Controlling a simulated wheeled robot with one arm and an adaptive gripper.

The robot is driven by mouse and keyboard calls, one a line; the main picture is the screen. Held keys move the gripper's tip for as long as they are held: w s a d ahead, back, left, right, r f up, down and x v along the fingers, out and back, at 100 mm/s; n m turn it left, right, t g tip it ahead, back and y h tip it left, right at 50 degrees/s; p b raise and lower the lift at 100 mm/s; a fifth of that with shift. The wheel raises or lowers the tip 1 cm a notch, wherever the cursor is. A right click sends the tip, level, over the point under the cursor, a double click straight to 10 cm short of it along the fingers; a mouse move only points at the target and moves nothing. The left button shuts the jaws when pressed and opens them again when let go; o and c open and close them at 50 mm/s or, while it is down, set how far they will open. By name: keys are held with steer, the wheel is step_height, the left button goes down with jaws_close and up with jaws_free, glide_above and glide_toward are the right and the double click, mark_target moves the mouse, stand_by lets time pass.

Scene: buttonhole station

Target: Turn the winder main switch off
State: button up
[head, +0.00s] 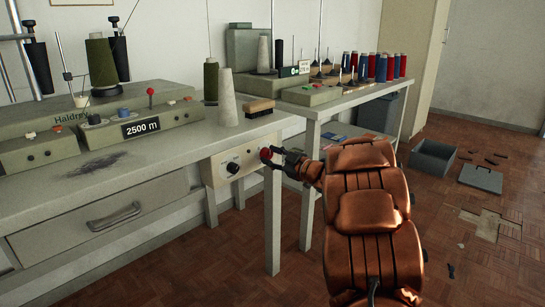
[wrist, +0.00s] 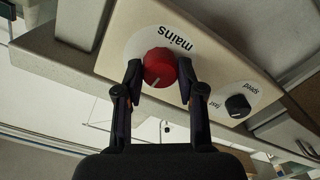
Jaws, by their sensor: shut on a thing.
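The winder main switch is a red round knob (wrist: 160,66) on a white disc lettered "mains", seen upside down in the wrist view. A pale line on the knob points toward the lower left in that view. In the head view the red knob (head: 266,155) shows at the right end of the cream control box (head: 219,172) under the table's front edge. My gripper (wrist: 160,72) is shut on the knob, one finger on each side. It also shows in the head view (head: 277,157), reaching in from the right.
A black "speed" knob (wrist: 238,105) sits beside the mains knob on the same panel; it also shows in the head view (head: 232,168). The winder (head: 140,128), reading "2500 m", stands on the table. A table leg (head: 272,220) is below the gripper. A grey crate (head: 433,160) is on the floor at right.

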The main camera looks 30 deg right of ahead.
steer(key=n+b, duration=0.1)
steer(key=n, duration=0.3)
steer(key=shift+f+n, duration=0.15)
steer(key=shift+n, duration=0.15)
steer(key=n+b, duration=0.2)
steer(key=n, duration=0.2)
steer(key=shift+n, duration=0.3)
steer(key=shift+r, duration=0.2)
steer(key=o, duration=1.1)
steer(key=shift+o, duration=0.2)
steer(key=v, duration=1.2)
steer(key=shift+a, duration=0.15)
